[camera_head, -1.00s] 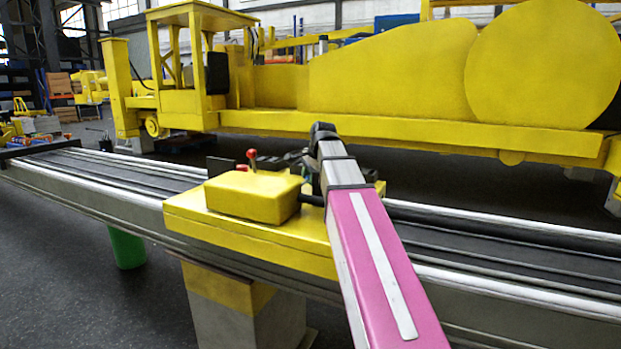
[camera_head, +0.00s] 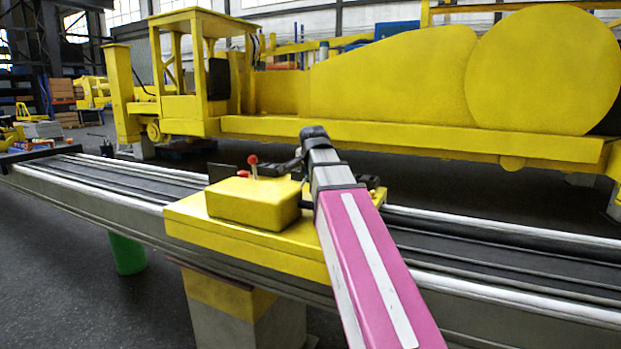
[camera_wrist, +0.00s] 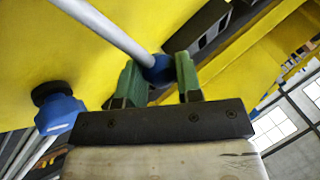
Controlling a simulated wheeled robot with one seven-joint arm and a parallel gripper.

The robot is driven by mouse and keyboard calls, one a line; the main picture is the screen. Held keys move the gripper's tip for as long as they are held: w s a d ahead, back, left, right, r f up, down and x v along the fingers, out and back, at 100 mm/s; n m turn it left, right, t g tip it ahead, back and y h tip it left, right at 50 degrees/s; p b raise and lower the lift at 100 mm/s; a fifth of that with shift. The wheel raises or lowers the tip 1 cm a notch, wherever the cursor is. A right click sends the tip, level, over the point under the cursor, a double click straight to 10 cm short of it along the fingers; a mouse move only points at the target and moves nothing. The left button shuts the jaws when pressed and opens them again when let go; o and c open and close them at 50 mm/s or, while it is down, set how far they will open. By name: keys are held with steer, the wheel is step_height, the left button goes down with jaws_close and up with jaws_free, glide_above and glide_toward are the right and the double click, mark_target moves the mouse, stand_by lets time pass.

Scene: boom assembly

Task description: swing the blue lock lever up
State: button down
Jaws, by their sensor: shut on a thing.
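In the wrist view the lock lever shows as a pale grey rod (camera_wrist: 108,30) with a round blue knob (camera_wrist: 158,70) at its end. My gripper (camera_wrist: 158,78) has its two green fingers on either side of the knob, shut on it. The rod runs from the knob up and to the left, in front of a yellow surface. In the head view my pink and grey arm reaches over the yellow carriage (camera_head: 290,248), and the lever and my fingers are hidden or too small to tell there.
A blue fitting with a black cap (camera_wrist: 60,108) sits left of my gripper. A yellow box (camera_head: 252,203) with a red-knobbed stick (camera_head: 253,160) stands on the carriage. The long rail (camera_head: 470,265) runs beneath, and a large yellow machine (camera_head: 400,75) stands behind.

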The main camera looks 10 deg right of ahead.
steer(key=shift+s+a+r+t+h, duration=0.2)
steer(key=shift+s+r+t+h, duration=0.1)
steer(key=shift+r+t, duration=0.2)
steer(key=shift+s+a+r+t+h, duration=0.2)
steer(key=shift+s+r+t+h, duration=0.15)
steer(key=shift+t, duration=0.15)
steer(key=c, duration=0.8)
jaws_free()
steer(key=v, duration=1.1)
steer(key=shift+w, duration=0.1)
